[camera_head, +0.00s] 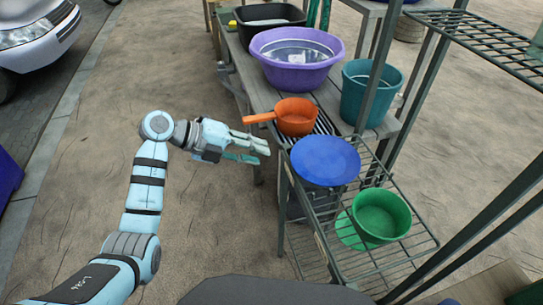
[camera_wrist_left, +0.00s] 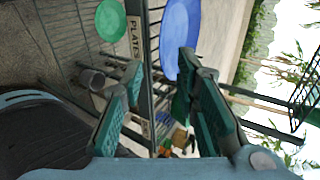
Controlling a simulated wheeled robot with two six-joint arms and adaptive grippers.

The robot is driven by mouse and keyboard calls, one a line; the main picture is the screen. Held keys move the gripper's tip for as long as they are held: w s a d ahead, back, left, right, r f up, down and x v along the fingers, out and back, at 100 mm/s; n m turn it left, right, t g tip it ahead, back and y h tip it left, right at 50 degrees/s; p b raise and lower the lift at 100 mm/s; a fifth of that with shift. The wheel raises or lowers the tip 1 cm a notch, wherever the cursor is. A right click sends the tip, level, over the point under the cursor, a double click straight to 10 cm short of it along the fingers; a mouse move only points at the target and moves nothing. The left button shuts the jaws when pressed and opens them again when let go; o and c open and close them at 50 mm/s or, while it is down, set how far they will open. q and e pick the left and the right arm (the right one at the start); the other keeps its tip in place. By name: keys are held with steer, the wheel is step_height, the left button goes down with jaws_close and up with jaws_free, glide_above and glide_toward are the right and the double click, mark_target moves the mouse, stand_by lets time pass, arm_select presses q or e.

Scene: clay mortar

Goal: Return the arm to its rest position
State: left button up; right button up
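My left gripper (camera_head: 262,152) is at the end of the light blue arm that comes in from the lower left in the head view. It is in the air over the sandy ground, left of the shelf and bench. In the left wrist view its two green-padded fingers (camera_wrist_left: 158,100) are spread apart with nothing between them, so it is open and empty. My right arm and right gripper do not show in either view.
A wire rack (camera_head: 345,268) holds a blue plate (camera_head: 326,161) and a green bowl (camera_head: 381,216). On the bench are an orange saucepan (camera_head: 296,117), a purple basin (camera_head: 296,58) and a teal bucket (camera_head: 372,93). Open ground (camera_head: 110,95) lies left of the gripper.

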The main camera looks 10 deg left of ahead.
arm_select(q)
steer(key=shift+s+a+r, duration=0.2)
steer(key=shift+a+r, duration=0.15)
steer(key=shift+a, duration=0.1)
